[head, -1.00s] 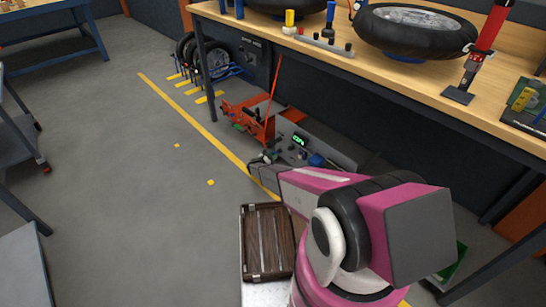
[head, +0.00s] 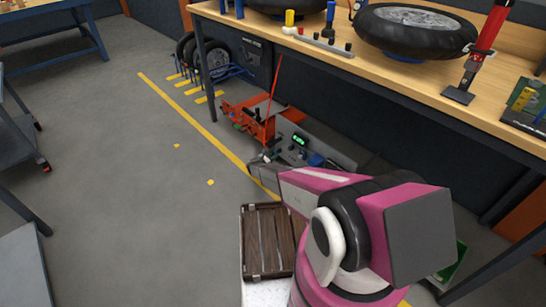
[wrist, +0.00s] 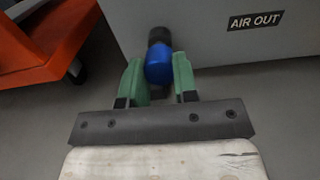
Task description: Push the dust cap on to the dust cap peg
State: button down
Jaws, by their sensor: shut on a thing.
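The blue dust cap (wrist: 158,66) is held between the green fingers of my gripper (wrist: 158,78) in the wrist view. Just beyond it, a black round peg (wrist: 159,37) stands out from a grey panel. The cap overlaps the peg's near end in the picture, roughly in line with it. I cannot tell whether they touch or how far the cap is on.
The panel carries an "AIR OUT" label (wrist: 255,20) right of the peg. An orange unit (head: 250,120) stands left of the grey machine and shows at the wrist view's left edge. The workbench (head: 420,80) overhangs behind. Open floor lies to the left.

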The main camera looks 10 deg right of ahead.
jog(key=shift+w+d, duration=0.35)
jog(key=shift+d, duration=0.1)
jog(key=c, duration=0.8)
grip_release()
